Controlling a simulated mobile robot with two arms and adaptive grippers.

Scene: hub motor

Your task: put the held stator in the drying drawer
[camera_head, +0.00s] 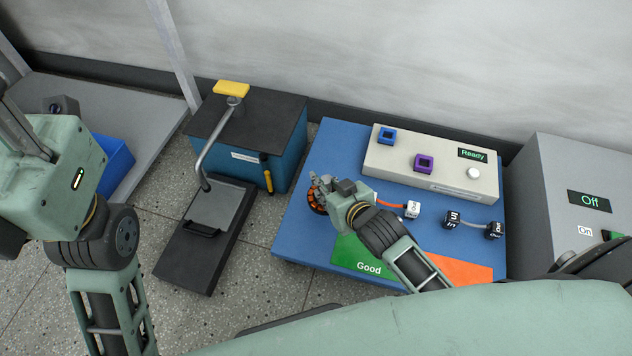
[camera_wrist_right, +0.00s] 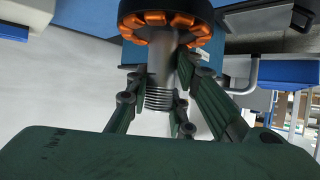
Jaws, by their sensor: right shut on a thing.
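The stator (camera_head: 318,200), a dark ring with orange windings, is in my right gripper (camera_head: 324,184) above the left part of the blue mat. In the right wrist view the stator (camera_wrist_right: 168,22) is at the top. My right gripper (camera_wrist_right: 165,88) is shut on its metal shaft, whose threaded end points toward the palm. My left gripper is around the upper left edge, partly cut off, and its jaws are not clear. I see no labelled drying drawer. A grey box (camera_head: 570,170) reading "Off" stands at the right; no open drawer shows on it.
The blue mat (camera_head: 300,235) has green "Good" (camera_head: 368,262) and orange areas. A panel reading "Ready" (camera_head: 430,165) and small cables with cube ends (camera_head: 453,220) are on it. Left of it are a teal box (camera_head: 285,150), a bent lever (camera_head: 217,145) and a black base (camera_head: 195,265). A blue bin (camera_head: 115,160) is farther left.

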